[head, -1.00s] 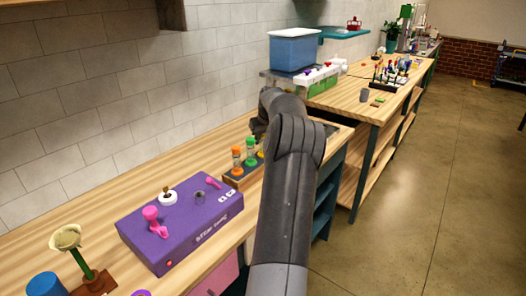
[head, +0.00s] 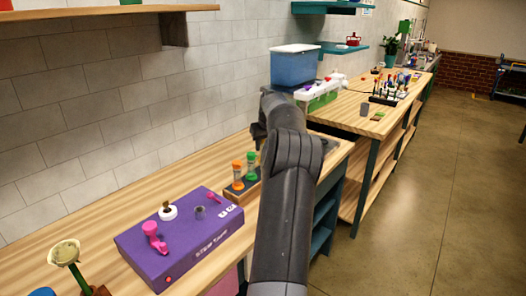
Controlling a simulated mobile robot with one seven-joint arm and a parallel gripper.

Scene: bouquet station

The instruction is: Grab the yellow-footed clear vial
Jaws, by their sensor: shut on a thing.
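My gripper (head: 258,131) shows only in part, dark, at the end of my arm above the far end of the wooden vial rack (head: 236,191). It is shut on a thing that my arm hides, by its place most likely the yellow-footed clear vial. That vial itself cannot be made out. In the rack stand a clear vial with orange ends (head: 238,174) and one with green ends (head: 251,165), both upright and apart from my gripper. My arm covers the right end of the rack.
A purple box (head: 180,240) with pink levers stands left of the rack. A flower on a stand (head: 66,254) is at the lower left. A blue tub (head: 295,66) and a green-and-white box (head: 318,94) stand beyond my gripper. A wall shelf (head: 100,15) hangs upper left.

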